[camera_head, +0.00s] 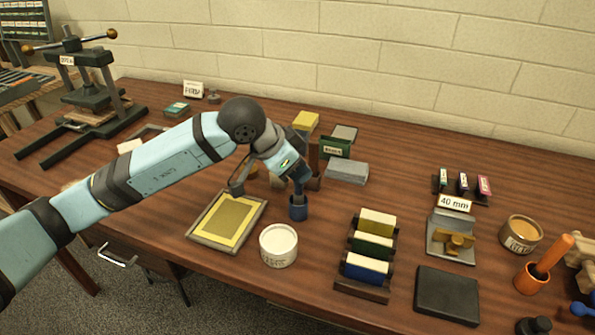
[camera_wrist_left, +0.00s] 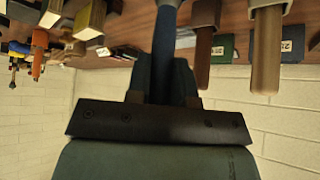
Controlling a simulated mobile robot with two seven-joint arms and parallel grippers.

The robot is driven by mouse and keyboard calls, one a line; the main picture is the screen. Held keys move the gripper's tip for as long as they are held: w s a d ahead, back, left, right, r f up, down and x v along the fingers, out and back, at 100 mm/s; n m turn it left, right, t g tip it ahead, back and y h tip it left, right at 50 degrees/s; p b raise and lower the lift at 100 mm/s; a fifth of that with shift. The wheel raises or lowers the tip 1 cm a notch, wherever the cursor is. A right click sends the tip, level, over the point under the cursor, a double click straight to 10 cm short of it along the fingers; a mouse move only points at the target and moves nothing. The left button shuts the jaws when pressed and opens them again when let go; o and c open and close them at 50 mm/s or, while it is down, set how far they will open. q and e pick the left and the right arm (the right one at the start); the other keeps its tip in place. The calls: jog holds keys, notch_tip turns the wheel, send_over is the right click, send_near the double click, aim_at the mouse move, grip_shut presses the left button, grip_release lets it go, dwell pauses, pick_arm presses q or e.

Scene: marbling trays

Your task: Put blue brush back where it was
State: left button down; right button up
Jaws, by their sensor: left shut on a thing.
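My left gripper (camera_head: 298,177) is shut on the blue brush, pointing down over a dark blue cup (camera_head: 298,210) at the middle of the table. The blue brush (camera_head: 299,190) shows as a short dark piece between the gripper and the cup. In the left wrist view the blue brush (camera_wrist_left: 165,38) runs away from between the fingers (camera_wrist_left: 163,85). Its lower end is hidden, and I cannot tell how deep it sits in the cup. My right gripper is not in view.
A framed yellow screen (camera_head: 206,237) and a white tub (camera_head: 278,246) stand close in front of the cup. A rack with several coloured blocks (camera_head: 361,290) is to the right. Behind are a grey block (camera_head: 347,171) and a green box (camera_head: 335,147). A press (camera_head: 85,95) stands far left.

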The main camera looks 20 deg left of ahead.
pick_arm(q)
jog(key=shift+f, duration=0.45)
jog(key=shift+f+b, duration=0.25)
jog(key=shift+b, duration=0.1)
jog(key=c, duration=1.2)
grip_release()
jog(key=shift+r, duration=0.1)
jog(key=shift+o, duration=1)
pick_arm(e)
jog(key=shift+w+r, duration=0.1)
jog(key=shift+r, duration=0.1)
pick_arm(q)
jog(key=shift+r, duration=0.1)
